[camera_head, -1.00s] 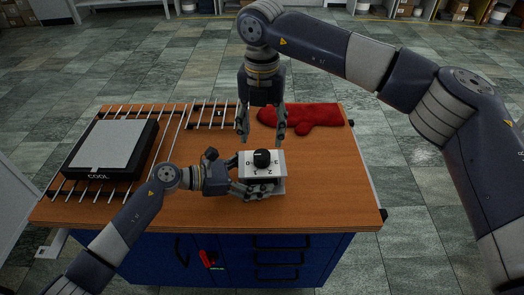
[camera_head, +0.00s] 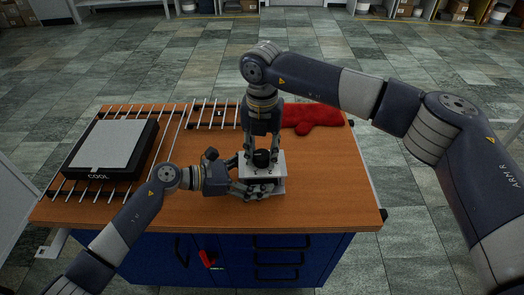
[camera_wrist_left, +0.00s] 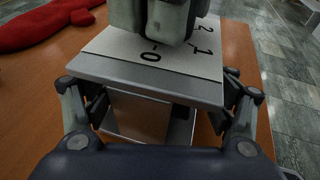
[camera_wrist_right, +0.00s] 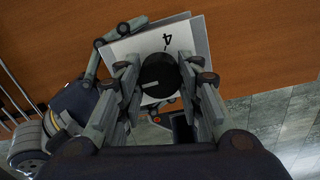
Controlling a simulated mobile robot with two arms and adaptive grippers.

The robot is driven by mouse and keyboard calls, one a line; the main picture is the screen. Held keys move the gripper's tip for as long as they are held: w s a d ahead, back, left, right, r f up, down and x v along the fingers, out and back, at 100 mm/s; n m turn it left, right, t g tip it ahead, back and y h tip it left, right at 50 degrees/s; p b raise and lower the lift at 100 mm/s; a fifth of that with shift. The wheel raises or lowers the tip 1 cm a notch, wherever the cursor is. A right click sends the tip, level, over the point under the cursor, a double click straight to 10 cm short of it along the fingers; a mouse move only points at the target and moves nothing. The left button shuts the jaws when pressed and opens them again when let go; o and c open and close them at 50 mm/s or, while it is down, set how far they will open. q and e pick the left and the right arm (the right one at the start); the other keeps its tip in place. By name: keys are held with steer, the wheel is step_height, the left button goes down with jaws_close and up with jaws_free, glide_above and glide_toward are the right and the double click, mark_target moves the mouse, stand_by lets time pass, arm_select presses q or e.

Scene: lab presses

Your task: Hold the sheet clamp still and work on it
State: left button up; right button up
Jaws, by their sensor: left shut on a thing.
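The sheet clamp (camera_head: 279,167) is a pale grey block with a numbered top plate, standing on the wooden table near its front. A round black knob (camera_head: 261,158) sits on its top, and its pale pointer line shows in the right wrist view (camera_wrist_right: 158,78). My left gripper (camera_head: 257,190) is shut on the clamp's body, its fingers on opposite sides in the left wrist view. My right gripper (camera_head: 262,149) points straight down over the knob. Its open fingers stand either side of the knob with small gaps. In the left wrist view those fingers hide the knob.
A black-framed box marked COOL (camera_head: 112,150) with a grey top lies on a metal rod rack (camera_head: 180,135) at left. A red oven mitt (camera_head: 312,117) lies at the back right. The table's right side (camera_head: 335,180) is clear.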

steer(key=shift+n, duration=0.3)
steer(key=n, duration=1.3)
steer(key=shift+n, duration=0.3)
steer(key=n, duration=0.5)
steer(key=shift+n, duration=2.3)
steer(key=o, duration=1.1)
steer(key=shift+c, duration=0.2)
